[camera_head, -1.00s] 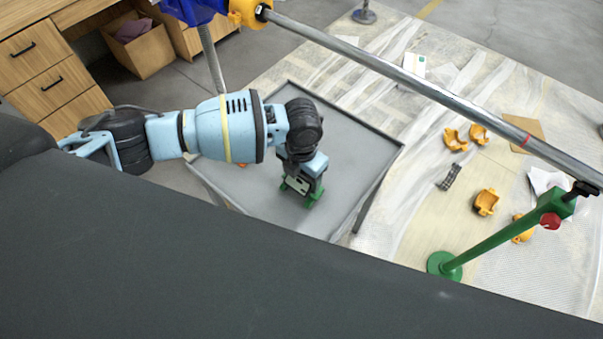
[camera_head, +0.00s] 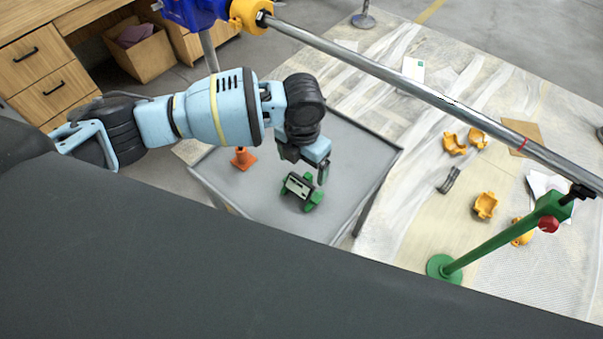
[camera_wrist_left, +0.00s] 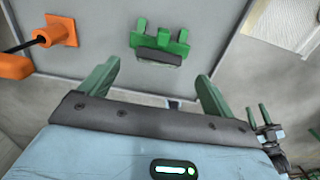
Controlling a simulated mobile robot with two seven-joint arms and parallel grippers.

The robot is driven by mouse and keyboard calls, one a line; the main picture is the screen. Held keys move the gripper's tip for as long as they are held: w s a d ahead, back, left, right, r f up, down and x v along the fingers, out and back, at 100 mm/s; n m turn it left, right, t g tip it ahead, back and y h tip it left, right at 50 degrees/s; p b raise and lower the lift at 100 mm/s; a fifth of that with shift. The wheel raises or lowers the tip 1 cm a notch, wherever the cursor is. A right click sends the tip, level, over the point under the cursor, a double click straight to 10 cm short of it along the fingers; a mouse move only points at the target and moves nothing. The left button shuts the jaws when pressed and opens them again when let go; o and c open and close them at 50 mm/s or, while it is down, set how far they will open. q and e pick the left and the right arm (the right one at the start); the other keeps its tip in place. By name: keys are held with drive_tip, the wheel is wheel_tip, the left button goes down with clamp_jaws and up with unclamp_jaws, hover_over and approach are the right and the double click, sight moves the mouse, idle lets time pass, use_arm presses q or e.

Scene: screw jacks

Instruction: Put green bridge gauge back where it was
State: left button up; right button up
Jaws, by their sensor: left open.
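The green bridge gauge (camera_head: 302,191) stands on the grey tray table (camera_head: 262,205), with a dark and pale block across its green feet. It also shows in the left wrist view (camera_wrist_left: 160,47), beyond the fingertips and apart from them. My left gripper (camera_head: 312,168) is open and empty, above and slightly to the right of the gauge. Its two green fingers are spread in the left wrist view (camera_wrist_left: 155,82).
An orange cone-shaped piece (camera_head: 243,158) stands on the table left of the gauge. A long steel bar (camera_head: 400,80) crosses above, held by a green stand (camera_head: 500,238). Several yellow clamp pieces (camera_head: 486,205) lie on the floor sheeting. The table's right side is clear.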

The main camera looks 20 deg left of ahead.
sight(302, 180)
use_arm(q)
wheel_tip(302, 180, up, 5)
drive_tip(key=shift+r, duration=0.1)
